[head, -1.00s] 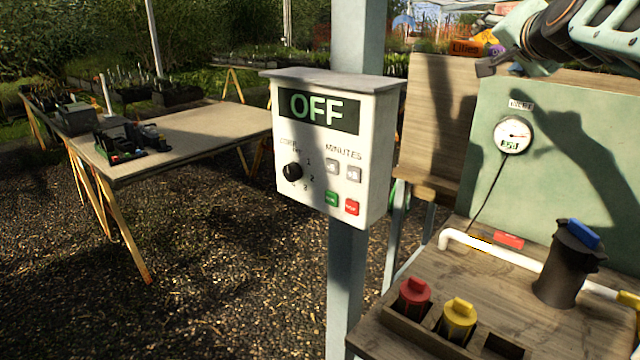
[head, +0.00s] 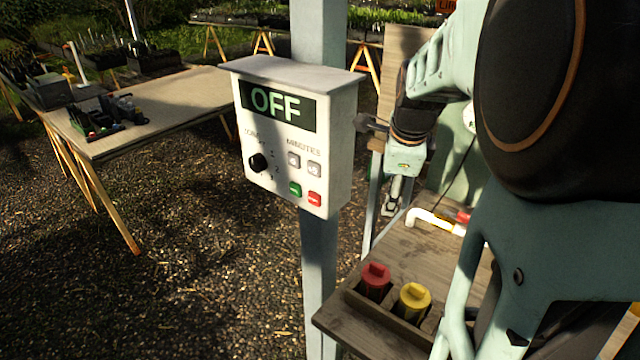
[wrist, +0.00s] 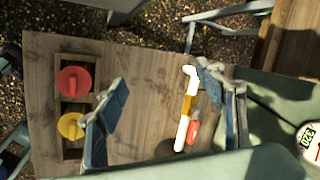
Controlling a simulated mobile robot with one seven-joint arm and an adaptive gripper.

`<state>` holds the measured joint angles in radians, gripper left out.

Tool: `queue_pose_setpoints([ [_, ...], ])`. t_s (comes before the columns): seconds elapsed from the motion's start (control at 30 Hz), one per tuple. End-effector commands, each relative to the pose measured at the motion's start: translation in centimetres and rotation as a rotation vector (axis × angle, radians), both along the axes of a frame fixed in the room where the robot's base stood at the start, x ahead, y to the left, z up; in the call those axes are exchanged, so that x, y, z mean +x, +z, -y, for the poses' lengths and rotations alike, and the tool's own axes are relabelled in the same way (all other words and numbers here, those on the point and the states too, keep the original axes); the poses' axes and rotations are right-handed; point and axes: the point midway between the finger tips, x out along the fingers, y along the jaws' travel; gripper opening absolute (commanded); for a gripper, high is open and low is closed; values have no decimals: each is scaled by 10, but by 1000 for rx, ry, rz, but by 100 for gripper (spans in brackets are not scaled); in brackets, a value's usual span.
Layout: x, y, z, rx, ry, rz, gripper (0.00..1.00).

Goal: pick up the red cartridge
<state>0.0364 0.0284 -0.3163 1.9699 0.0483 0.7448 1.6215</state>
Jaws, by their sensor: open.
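The red cartridge (head: 375,275) stands upright in the left slot of a wooden rack (head: 352,298) on the bench, beside a yellow cartridge (head: 413,297). In the wrist view the red cartridge (wrist: 73,82) shows from above at the left, with the yellow cartridge (wrist: 70,125) below it. My gripper (head: 393,197) is above the far left part of the bench, behind the rack and apart from it. In the wrist view my gripper (wrist: 163,75) has its blue-padded fingers wide apart with nothing held. The red cartridge lies outside them, left of the left finger.
A white pipe (wrist: 183,132) with a red handle (wrist: 194,130) runs along the bench. A control box (head: 335,115) reading OFF hangs on a post left of the bench. A gauge (wrist: 314,148) is at the right in the wrist view. My arm hides the bench's right side.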

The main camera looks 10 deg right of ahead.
Motion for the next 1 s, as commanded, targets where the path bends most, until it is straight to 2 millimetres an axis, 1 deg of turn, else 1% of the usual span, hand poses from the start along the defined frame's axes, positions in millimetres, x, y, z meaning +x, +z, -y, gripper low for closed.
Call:
queue_pose_setpoints([
  [0.03, -17, -1, -8, 48, -74, -62, 64],
  [0.1, -38, -11, -18, 103, -175, -138, 64],
  [0.2, -64, -20, -31, 156, -298, -230, 64],
  [0.3, -83, -25, -40, 185, -388, -295, 64],
  [0.4, -95, -29, -46, 198, -445, -334, 64],
  [0.47, -99, -33, -47, 202, -464, -348, 64],
  [0.7, -101, -71, -48, 205, -475, -357, 64],
  [0.8, -101, -83, -48, 205, -473, -354, 64],
  [0.93, -101, -90, -48, 205, -472, -353, 64],
  [1.0, -102, -98, -48, 205, -473, -355, 64],
])
